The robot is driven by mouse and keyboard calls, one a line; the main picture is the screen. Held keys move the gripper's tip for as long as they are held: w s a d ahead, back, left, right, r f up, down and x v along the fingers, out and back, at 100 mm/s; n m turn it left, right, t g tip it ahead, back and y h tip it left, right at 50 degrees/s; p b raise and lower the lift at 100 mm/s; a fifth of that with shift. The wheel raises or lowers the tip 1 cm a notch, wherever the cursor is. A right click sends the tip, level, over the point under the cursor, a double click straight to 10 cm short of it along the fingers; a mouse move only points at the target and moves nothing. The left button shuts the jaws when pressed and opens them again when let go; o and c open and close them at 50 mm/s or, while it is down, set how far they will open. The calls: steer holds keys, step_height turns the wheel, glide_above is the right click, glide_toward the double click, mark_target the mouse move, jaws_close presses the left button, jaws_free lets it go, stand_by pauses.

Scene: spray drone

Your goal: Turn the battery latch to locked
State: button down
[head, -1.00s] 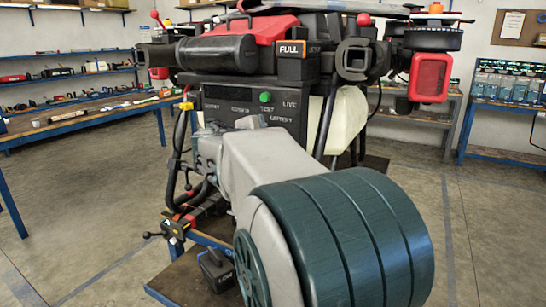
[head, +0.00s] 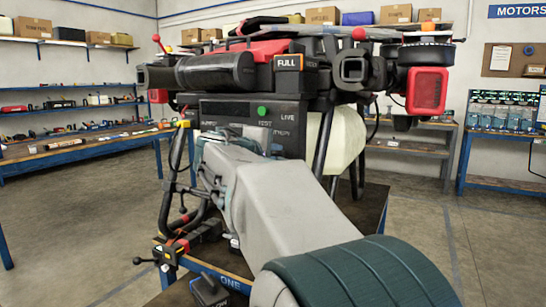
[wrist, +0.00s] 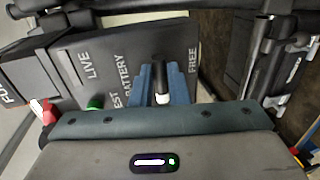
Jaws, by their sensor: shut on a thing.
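The battery latch (wrist: 160,74) shows in the wrist view as a dark lever with a pale end, on the dark panel (wrist: 120,55) of the drone. It stands between the words BATTERY and FREE. My gripper (wrist: 161,88) has its blue fingers on either side of the lever, closed on it. The exact angle of the latch is hard to tell.
A black block marked FULL (head: 287,76) sits above the panel in the head view. Black frame tubes (head: 323,140) flank the arm. Open floor (head: 425,250) is at the right.

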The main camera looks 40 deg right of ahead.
steer(key=shift+f, duration=0.1)
steer(key=c, duration=1.4)
jaws_free()
steer(key=p+v, duration=0.1)
steer(key=v, duration=1.3)
steer(key=shift+p, duration=0.3)
steer(key=shift+d, duration=0.1)
